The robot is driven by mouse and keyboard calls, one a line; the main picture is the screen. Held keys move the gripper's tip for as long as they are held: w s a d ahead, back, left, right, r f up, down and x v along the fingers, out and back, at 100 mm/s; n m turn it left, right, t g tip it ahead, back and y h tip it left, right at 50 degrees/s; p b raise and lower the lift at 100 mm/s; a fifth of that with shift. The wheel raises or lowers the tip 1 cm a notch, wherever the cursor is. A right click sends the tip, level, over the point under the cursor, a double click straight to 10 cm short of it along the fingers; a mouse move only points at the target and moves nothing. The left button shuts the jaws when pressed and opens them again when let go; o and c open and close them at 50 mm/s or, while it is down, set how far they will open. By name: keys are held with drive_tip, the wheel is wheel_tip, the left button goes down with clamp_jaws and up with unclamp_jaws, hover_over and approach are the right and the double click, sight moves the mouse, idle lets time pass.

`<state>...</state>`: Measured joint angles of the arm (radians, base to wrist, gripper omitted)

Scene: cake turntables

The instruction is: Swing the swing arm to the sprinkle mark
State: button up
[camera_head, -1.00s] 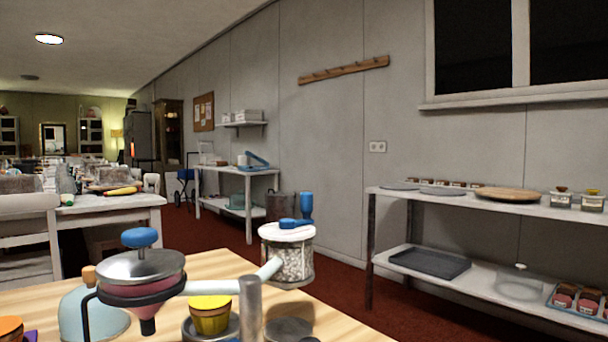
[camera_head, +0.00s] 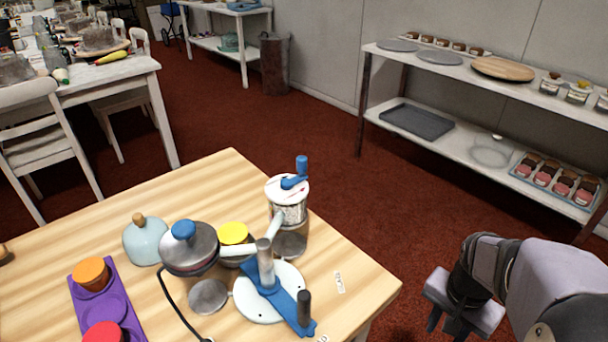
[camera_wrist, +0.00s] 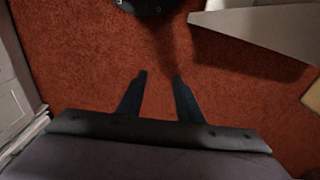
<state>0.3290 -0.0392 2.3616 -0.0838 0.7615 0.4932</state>
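A metal post (camera_head: 265,262) stands on a white round plate on the wooden table. A blue swing arm (camera_head: 284,303) runs from the post toward the lower right and carries a dark upright handle (camera_head: 304,308). Pale side arms link the post to a clear sprinkle drum (camera_head: 288,208) with a blue crank, and to a grey lidded pot (camera_head: 188,252) with a blue knob. Small white labels (camera_head: 339,282) lie on the tabletop; their writing is unreadable. My gripper (camera_head: 446,328) is off the table's right edge, apart from the swing arm. Its fingers in the wrist view (camera_wrist: 160,76) are open and empty over red floor.
The table (camera_head: 345,315) also holds a pale blue dome (camera_head: 145,242), a yellow-topped cup (camera_head: 233,234) and a purple tray (camera_head: 102,285) with cups. A shelf unit (camera_head: 450,150) stands behind on the right. Red floor lies between the table and shelf.

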drive_tip(key=d+r+m+p, duration=0.2)
drive_tip(key=d+r+p, duration=0.1)
drive_tip(key=r+p, duration=0.5)
drive_tip(key=d+r+m+p, duration=0.1)
drive_tip(key=d+r+p, duration=0.1)
drive_tip(key=r+p, duration=0.55)
wheel_tip(320, 180, up, 18)
drive_tip(key=n+p, duration=1.9)
drive_tip(key=n, duration=0.2)
hover_over(303, 294)
drive_tip(key=shift+y, duration=0.4)
drive_tip(key=shift+f+b, duration=0.15)
drive_tip(key=shift+b, duration=0.2)
wheel_tip(303, 294, down, 10)
drive_tip(key=b, duration=0.9)
drive_tip(key=shift+r+b, duration=0.2)
drive_tip(key=shift+b, duration=0.15)
drive_tip(key=shift+r, duration=0.25)
drive_tip(key=c, duration=0.8)
